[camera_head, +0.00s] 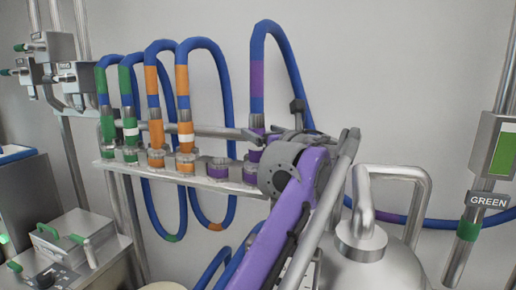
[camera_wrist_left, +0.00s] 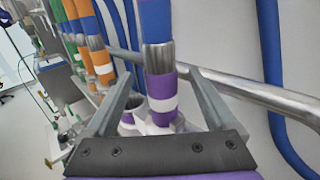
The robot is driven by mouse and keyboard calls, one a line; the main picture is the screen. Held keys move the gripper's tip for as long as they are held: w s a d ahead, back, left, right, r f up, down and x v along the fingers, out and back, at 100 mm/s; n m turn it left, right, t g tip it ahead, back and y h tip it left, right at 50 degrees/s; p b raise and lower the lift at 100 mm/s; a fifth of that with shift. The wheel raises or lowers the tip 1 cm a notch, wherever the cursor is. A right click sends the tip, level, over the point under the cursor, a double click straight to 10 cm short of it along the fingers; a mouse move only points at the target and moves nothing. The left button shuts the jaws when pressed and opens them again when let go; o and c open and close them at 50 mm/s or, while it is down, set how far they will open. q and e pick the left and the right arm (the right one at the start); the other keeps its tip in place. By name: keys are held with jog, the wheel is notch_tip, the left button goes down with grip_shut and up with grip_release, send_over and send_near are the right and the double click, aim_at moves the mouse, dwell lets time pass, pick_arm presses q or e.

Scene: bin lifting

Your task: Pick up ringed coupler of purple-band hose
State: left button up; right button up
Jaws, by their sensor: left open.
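The purple-band hose (camera_head: 257,76) is a blue hose with a purple band, arching above the rack; its metal coupler (camera_head: 257,121) points down. In the left wrist view the ringed coupler (camera_wrist_left: 162,88) shows metal above purple with a white ring. It stands upright between the two fingers of my left gripper (camera_wrist_left: 160,84), one on each side. The gripper is open, and I cannot tell whether a finger touches the coupler. In the head view my left gripper (camera_head: 268,134) is at the coupler and hides its lower part. My right gripper is not in view.
The metal rack (camera_head: 135,165) carries several green-banded and orange-banded hoses to the left. A purple-marked port (camera_head: 218,168) without a hose is beside the coupler. A horizontal pipe (camera_wrist_left: 260,93) runs close behind it. A steel tank (camera_head: 375,262) stands at lower right.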

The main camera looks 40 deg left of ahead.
pick_arm(q)
jog(key=shift+x, duration=0.85)
jog(key=x, duration=0.4)
jog(key=shift+a+f+p, duration=0.2)
jog(key=shift+f+p, duration=0.05)
jog(key=shift+p, duration=0.1)
jog(key=shift+w+a+f, duration=0.1)
jog(key=shift+w+a, duration=0.15)
jog(key=shift+w, duration=0.1)
jog(key=shift+s, duration=0.15)
jog(key=shift+c, duration=1.4)
grip_shut()
